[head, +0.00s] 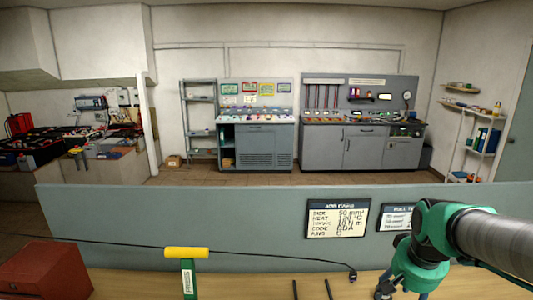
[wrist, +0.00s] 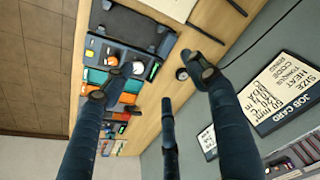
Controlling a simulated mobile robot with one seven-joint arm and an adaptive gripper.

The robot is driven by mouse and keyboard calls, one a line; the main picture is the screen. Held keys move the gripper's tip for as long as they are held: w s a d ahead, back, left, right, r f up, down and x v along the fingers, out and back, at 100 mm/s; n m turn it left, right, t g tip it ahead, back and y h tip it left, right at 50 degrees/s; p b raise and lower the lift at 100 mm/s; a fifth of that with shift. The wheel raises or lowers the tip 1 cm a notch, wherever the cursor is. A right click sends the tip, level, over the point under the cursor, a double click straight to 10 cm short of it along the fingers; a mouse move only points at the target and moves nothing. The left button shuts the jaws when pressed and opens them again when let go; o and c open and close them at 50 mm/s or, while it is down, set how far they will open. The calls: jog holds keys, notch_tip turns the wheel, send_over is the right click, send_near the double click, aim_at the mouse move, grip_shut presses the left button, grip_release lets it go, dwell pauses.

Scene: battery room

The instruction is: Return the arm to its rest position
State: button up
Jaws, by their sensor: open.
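My gripper (wrist: 157,86) shows in the wrist view with its dark fingers spread apart and nothing between them. It hangs over a wooden bench (wrist: 205,25) that carries tools and small devices. In the head view my green and grey arm (head: 440,235) reaches in from the right edge, bent downward at the lower right. The fingers are mostly cut off by the bottom edge there.
A grey-green partition (head: 200,215) stands behind the bench, with a job card (head: 337,218) on it. A red box (head: 45,272) sits at the lower left, near a yellow-topped green stand (head: 187,254). A thin black cable (head: 120,246) crosses the view.

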jog(key=s+a+r+n+t, duration=0.1)
jog(key=s+a+r+n, duration=0.1)
jog(key=s+a, duration=0.3)
jog(key=s+a+r+n+t, duration=0.1)
jog(key=s+a+r, duration=0.3)
jog(key=s, duration=0.6)
jog(key=shift+a+n+t+y+b, duration=0.45)
jog(key=shift+a+n, duration=0.25)
jog(key=shift+a, duration=0.55)
jog(key=shift+w, duration=0.1)
dwell(1.5)
